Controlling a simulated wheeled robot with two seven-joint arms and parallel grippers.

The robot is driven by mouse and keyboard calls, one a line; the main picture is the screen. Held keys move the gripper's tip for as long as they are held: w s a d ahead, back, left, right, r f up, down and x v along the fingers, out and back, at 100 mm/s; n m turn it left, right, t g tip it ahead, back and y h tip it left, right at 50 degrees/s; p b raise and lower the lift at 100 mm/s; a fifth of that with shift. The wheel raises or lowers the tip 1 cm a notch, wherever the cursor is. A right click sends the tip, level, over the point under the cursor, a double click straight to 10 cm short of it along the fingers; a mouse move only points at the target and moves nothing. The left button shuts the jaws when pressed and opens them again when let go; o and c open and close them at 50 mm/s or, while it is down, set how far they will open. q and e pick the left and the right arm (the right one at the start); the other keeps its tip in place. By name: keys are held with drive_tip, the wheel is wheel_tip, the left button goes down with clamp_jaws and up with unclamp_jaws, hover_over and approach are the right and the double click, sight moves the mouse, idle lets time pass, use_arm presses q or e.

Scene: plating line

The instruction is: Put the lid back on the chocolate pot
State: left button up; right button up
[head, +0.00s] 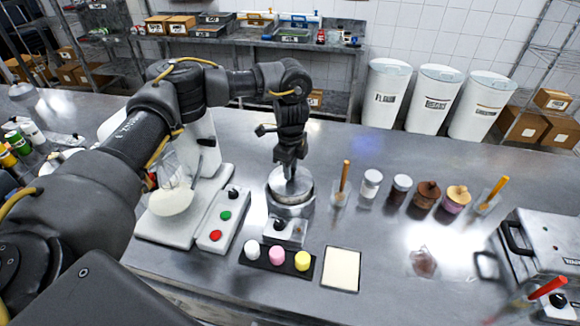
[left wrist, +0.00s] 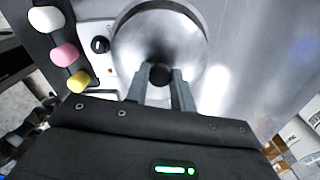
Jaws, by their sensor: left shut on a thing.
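The chocolate pot (head: 290,211) is a round steel pot on a small heater base with a black knob, at the middle of the steel counter. Its lid (head: 301,186) is a round metal disc at the pot's top. In the left wrist view the lid (left wrist: 186,38) fills the top middle, with a dark round knob (left wrist: 160,75). My left gripper (head: 289,173) points down and is shut on the lid's knob; its fingers also show in the wrist view (left wrist: 160,88). I cannot tell whether the lid touches the rim. The pot's inside is hidden. My right gripper is not in view.
A black tray (head: 264,264) with white, pink and yellow pieces and a cream square (head: 341,268) lie in front. A button box (head: 219,220) and white mixer (head: 176,228) stand left. A metal appliance (head: 540,250) is far right.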

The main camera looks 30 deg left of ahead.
use_arm(q)
drive_tip(key=o, duration=1.5)
drive_tip(key=shift+o, duration=0.2)
drive_tip(key=shift+r+p, duration=3.55)
drive_tip(key=shift+p, duration=0.15)
clamp_jaws()
